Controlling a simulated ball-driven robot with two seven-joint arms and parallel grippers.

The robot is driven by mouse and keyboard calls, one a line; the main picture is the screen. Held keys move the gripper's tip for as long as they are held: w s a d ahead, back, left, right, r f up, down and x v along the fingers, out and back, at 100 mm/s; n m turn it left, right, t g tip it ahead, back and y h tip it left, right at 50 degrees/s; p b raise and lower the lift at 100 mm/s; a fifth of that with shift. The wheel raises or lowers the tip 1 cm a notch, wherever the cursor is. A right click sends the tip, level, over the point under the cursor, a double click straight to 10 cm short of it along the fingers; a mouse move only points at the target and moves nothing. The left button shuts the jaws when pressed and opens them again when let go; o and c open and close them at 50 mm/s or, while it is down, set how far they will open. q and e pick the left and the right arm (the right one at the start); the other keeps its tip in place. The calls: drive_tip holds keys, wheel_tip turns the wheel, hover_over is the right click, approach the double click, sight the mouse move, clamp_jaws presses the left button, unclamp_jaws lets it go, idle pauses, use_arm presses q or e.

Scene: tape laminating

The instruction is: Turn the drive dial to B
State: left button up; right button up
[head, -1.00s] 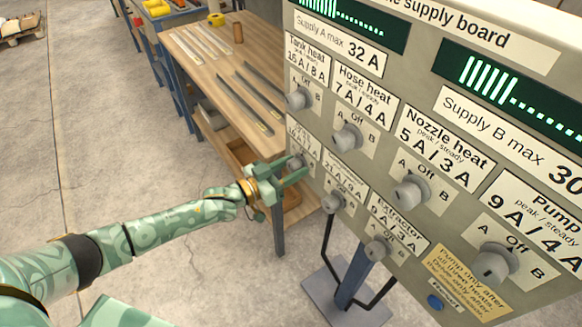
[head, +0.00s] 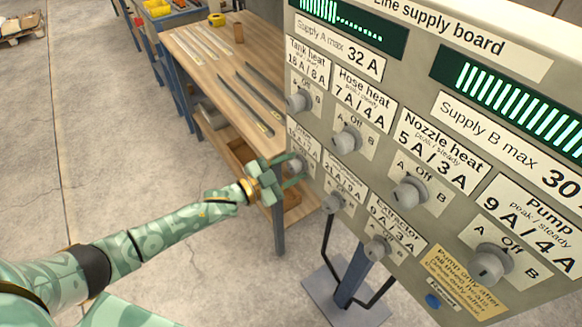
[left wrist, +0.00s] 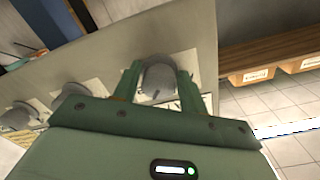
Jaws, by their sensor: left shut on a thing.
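The drive dial is a grey round knob at the lower left of the line supply board (head: 470,65); in the head view its label is mostly hidden or too small to read. My left gripper (head: 291,172) reaches in from the left and is shut on this knob, turned at an angle. The supply B display (head: 520,95) shows a long row of lit bars; the supply A display (head: 345,18) shows a shorter row. My right gripper is not in view.
Other knobs sit close by: tank heat (head: 299,101), hose heat (head: 346,140), nozzle heat (head: 408,191), extractor (head: 378,247) and pump (head: 492,264). A blue button (head: 433,301) is at the lower edge. A wooden workbench (head: 205,70) with strips stands behind; open floor lies left.

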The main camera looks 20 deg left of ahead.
use_arm(q)
drive_tip(key=shift+m, duration=0.5)
drive_tip(key=o, duration=0.8)
drive_tip(key=p+v, duration=0.1)
drive_tip(key=v, duration=1.5)
drive_tip(key=shift+s, duration=0.2)
drive_tip(key=shift+f, duration=0.1)
